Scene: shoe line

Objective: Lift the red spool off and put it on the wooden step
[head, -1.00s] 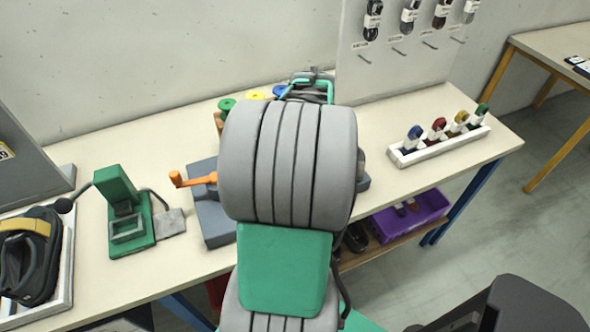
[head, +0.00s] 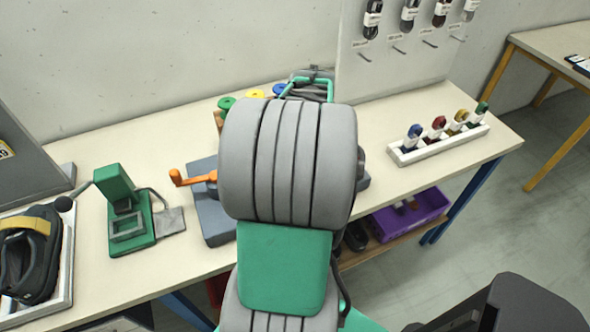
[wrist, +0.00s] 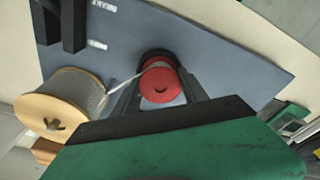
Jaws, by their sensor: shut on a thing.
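In the wrist view the red spool (wrist: 160,84) sits between the two fingers of my gripper (wrist: 160,92), which is shut on it. A dark round part shows just behind the spool, over a blue-grey plate (wrist: 230,65). I cannot tell whether the spool is clear of that part. A pale strand runs from the spool to the left. In the head view my arm hides the gripper and red spool. Part of the wooden step (head: 218,121) shows at the back, left of my arm, with green, yellow and blue spools on it.
A large wooden spool of grey cord (wrist: 65,103) stands beside the gripper. An orange crank handle (head: 190,178) sticks out left of my arm. A green clamp device (head: 128,215) stands farther left. A white rack (head: 440,142) holds several small items at right; bench between is bare.

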